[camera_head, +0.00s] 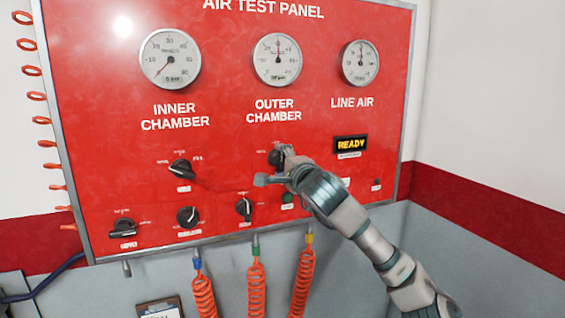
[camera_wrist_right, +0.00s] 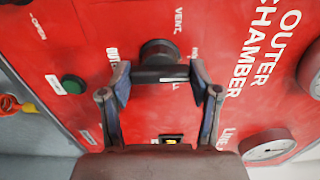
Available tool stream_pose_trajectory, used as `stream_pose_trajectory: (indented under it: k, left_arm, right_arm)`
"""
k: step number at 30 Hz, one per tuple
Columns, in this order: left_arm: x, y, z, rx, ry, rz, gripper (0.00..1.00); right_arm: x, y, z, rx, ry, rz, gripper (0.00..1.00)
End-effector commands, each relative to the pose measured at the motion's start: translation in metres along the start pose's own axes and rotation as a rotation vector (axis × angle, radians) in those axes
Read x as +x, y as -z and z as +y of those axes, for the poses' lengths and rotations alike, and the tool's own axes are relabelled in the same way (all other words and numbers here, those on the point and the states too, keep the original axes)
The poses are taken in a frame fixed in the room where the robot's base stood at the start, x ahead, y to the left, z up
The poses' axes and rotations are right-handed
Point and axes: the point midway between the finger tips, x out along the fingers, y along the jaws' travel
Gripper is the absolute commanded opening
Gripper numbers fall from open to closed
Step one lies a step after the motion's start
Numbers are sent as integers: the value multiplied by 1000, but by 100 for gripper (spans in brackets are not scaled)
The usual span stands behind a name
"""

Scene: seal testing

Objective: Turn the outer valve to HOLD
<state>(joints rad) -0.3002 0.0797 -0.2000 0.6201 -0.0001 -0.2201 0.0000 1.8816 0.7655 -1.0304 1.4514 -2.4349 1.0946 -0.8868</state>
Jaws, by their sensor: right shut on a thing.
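The outer valve is a black knob (camera_head: 276,158) on the red panel, below the OUTER CHAMBER gauge and label. In the right wrist view the knob (camera_wrist_right: 158,52) shows its round base and a dark bar handle lying across between my fingers. My right gripper (camera_head: 279,168) reaches it from the lower right. In the right wrist view my right gripper (camera_wrist_right: 160,78) is shut on the bar, with one finger at each end. A VENT label shows beside the knob; other small labels are partly hidden, so the exact pointer setting cannot be read. My left gripper is not in view.
The inner valve (camera_head: 181,169) is left of my gripper, with more black knobs (camera_head: 187,217) below. A green button (camera_wrist_right: 74,84) is near my fingers. A READY display (camera_head: 351,144) is to the right. Orange coiled hoses (camera_head: 257,285) hang below the panel.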

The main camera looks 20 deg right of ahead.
Motion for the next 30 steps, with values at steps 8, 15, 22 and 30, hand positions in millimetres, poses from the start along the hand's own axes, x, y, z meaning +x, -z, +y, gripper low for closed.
stream_pose_trajectory:
  k: [8,15,22,30]
  left_arm:
    - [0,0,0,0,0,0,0]
    - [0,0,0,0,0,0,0]
    - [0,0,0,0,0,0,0]
    - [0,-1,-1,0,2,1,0]
  right_arm:
    - [2,-1,7,-8,-14,1,28]
    - [2,-1,7,-7,-15,1,87]
    - [0,0,3,-6,-7,0,88]
    - [-20,0,1,-5,-3,0,88]
